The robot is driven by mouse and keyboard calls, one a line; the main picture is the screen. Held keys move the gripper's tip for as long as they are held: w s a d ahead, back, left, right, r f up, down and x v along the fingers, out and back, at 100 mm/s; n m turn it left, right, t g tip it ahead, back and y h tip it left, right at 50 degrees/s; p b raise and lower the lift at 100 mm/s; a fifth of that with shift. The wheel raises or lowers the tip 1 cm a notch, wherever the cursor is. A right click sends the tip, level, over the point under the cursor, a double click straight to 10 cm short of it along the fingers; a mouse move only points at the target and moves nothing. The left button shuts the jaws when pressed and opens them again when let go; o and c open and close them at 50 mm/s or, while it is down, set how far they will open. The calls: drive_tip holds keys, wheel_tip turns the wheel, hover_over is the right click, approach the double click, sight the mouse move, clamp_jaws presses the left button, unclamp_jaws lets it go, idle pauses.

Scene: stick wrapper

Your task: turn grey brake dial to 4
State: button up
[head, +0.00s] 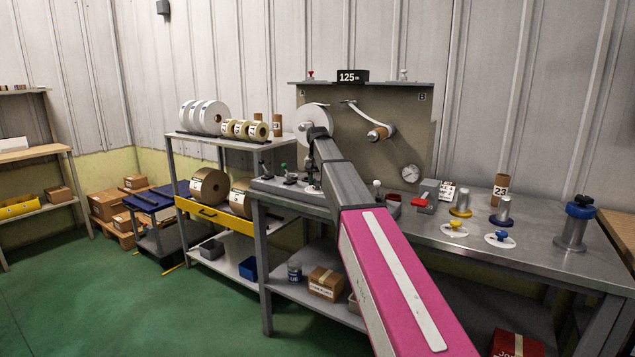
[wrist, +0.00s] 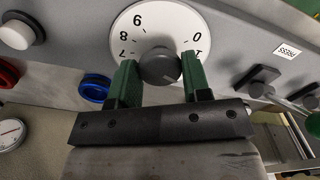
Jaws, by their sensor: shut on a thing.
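The grey brake dial (wrist: 159,68) shows in the wrist view as a grey knob at the middle of a round white number plate (wrist: 150,26). Digits including 7, 8, 1 and 0 are visible around the plate's edge; its lower part is hidden behind my gripper. My gripper (wrist: 160,72) has its green fingers on both sides of the knob and is shut on it. I cannot clearly read which number the knob points to. In the head view my arm hides the dial and most of the gripper.
Near the dial are a white knob (wrist: 17,32), a blue ring (wrist: 95,88), a red ring (wrist: 8,75), a black lever (wrist: 258,80) and a PRESS label (wrist: 287,50). The bench (head: 420,228) holds several spindles at right. A shelf with rolls (head: 203,118) stands left.

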sight(318, 182)
drive_tip(key=m, duration=0.5)
drive_tip(key=shift+m, duration=0.3)
drive_tip(key=m, duration=0.5)
drive_tip(key=shift+m, duration=0.3)
drive_tip(key=o, duration=0.9)
wheel_tip(318, 182, up, 11)
drive_tip(key=shift+f, duration=0.1)
idle(0.3)
